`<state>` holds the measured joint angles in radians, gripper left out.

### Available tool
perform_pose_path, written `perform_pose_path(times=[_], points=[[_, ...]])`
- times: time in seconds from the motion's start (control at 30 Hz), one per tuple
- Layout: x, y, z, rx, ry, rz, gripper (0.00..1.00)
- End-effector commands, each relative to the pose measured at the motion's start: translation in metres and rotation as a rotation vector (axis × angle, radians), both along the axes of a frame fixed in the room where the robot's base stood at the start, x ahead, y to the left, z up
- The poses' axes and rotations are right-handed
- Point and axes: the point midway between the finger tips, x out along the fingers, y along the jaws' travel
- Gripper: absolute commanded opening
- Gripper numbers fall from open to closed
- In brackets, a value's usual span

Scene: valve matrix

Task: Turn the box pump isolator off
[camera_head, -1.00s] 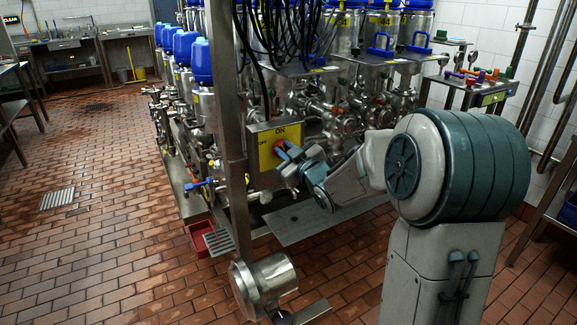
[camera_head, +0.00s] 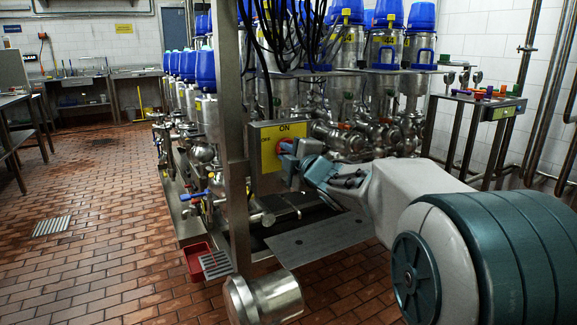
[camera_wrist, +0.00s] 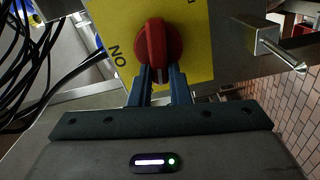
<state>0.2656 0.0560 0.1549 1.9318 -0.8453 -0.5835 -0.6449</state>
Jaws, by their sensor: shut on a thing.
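The box pump isolator is a yellow plate (camera_head: 269,158) on a steel box fixed to an upright post, with ON at the top and OFF at the left. It also shows in the wrist view (camera_wrist: 195,60). My gripper (camera_wrist: 158,78) is shut on the knob's grip, one blue-grey finger on each side. In the head view my gripper (camera_head: 292,154) reaches in from the right. I cannot tell which label the knob points to.
Black cables hang above the box. A small steel fitting (camera_wrist: 275,45) sticks out near the plate in the wrist view. A steel motor (camera_head: 265,297) and a red tray (camera_head: 197,258) are low down. Tiled floor on the left is clear.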

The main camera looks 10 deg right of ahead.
Motion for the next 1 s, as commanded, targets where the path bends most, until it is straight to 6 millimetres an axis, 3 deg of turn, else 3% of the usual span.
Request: perform_pose_path(times=[0.4,0.93,0.97,1.0], points=[[0.0000,0.0001,-0.0047,-0.168,-0.055,0.000,0.00],[-0.0001,-0.0001,-0.0040,-0.189,-0.060,0.000,0.00],[-0.0001,-0.0001,-0.0040,-0.189,-0.060,0.000,0.22],[-0.0001,-0.0001,-0.0041,-0.188,-0.060,0.000,0.33]])
